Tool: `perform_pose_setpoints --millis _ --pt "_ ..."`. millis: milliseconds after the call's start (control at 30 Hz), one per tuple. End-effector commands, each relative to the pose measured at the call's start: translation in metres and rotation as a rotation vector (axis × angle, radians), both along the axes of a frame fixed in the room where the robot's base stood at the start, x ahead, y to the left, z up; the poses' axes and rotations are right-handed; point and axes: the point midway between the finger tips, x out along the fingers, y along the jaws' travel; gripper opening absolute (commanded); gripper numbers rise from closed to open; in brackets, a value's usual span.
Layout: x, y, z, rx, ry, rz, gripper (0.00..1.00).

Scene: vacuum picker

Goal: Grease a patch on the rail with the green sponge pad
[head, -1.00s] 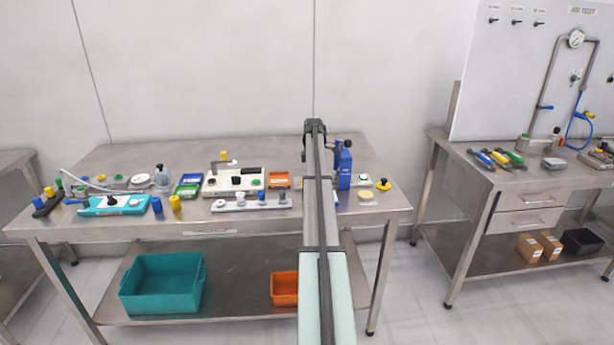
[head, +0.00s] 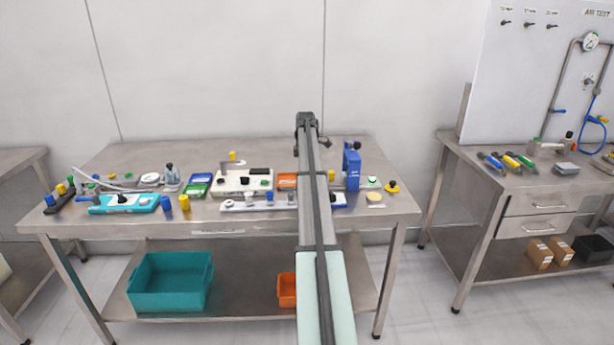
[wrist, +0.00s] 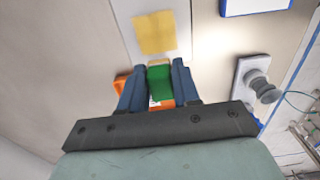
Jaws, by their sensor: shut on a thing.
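In the wrist view my gripper (wrist: 158,66) has its two blue fingers shut on the green sponge pad (wrist: 160,83). The pad is a small green block with a tan end facing away from the wrist. Ahead of the pad is a pale strip (wrist: 118,18), which looks like the rail, with a yellow square patch (wrist: 155,33) on it. The pad appears a little short of the patch; whether it touches the strip I cannot tell. In the head view my arm hides the gripper and pad.
The steel bench (head: 270,150) holds a blue upright device (head: 352,165), an orange tray (head: 287,181), a green tray (head: 197,188) and a pale bar with knobs (head: 258,204). In the wrist view a grey spool-shaped part (wrist: 258,82) stands right of the fingers. The bench's back is clear.

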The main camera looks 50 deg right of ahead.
Motion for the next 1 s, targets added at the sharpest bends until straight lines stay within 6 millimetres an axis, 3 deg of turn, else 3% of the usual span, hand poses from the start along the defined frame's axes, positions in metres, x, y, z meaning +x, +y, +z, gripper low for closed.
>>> perform_pose_setpoints --millis 500,867,1000 --pt "0.000 0.000 0.046 -0.001 -0.001 0.000 0.07" --pt "0.000 0.000 0.048 0.000 0.000 0.000 0.07" --pt "0.002 0.011 0.048 0.000 0.000 -0.011 0.07"
